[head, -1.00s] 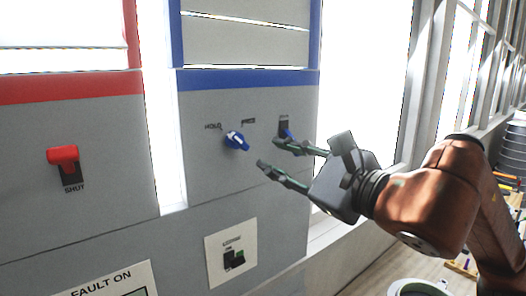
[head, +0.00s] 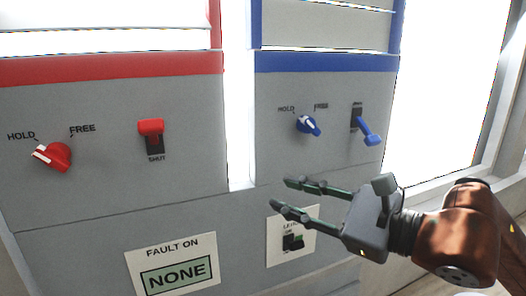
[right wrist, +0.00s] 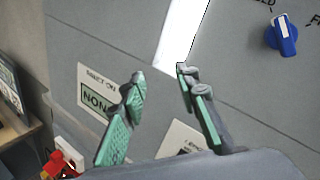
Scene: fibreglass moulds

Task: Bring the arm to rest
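My right gripper (head: 282,193) is open and empty in front of the grey panel, below the blue section's controls. In the right wrist view its two green-padded fingers (right wrist: 160,82) stand apart with nothing between them. My right arm (head: 455,235) comes in from the right. The blue knob (head: 308,125), marked HOLD and FREE, is above the gripper and also shows in the right wrist view (right wrist: 283,35). The blue lever (head: 368,131) sits to its right, its handle sticking out low. The gripper looks apart from both. My left gripper is not in view.
The red section at left has a red knob (head: 52,156) and a red lever (head: 151,132) above SHUT. A FAULT ON plate (head: 176,268) reads NONE.

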